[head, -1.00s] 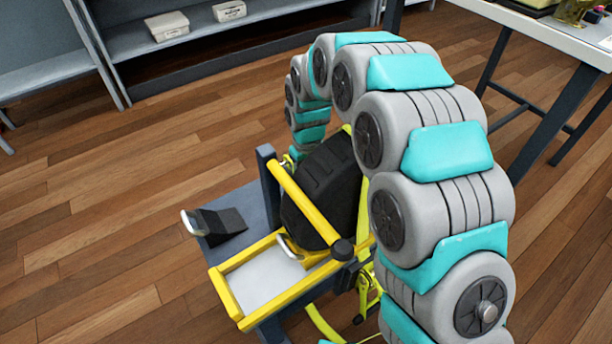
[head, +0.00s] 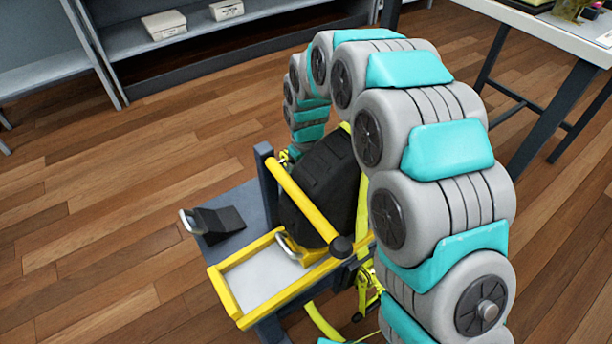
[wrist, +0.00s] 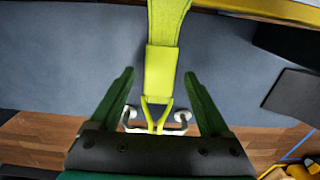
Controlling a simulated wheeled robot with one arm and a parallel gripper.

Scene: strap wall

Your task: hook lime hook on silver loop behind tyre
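In the wrist view, my gripper (wrist: 159,74) is open, its two dark green fingers spread on either side of a lime strap end with clear gaps. The lime hook (wrist: 157,112) is a thin wire form below the strap's sewn end. Its tip lies at the silver loop (wrist: 184,115), which has two round ends on the grey plate. My gripper's body partly covers this spot, so I cannot tell whether the hook is engaged. In the head view, the black tyre (head: 328,185) stands behind a yellow bar and hides most of my gripper and that loop.
Two other silver loops show, one beside a black wedge (head: 220,224) and one by the yellow-edged tray (head: 262,290). A lime strap with a ratchet (head: 368,285) hangs at the tray's right. Shelves (head: 240,36) and a table (head: 570,35) stand further back. Wood floor is clear at left.

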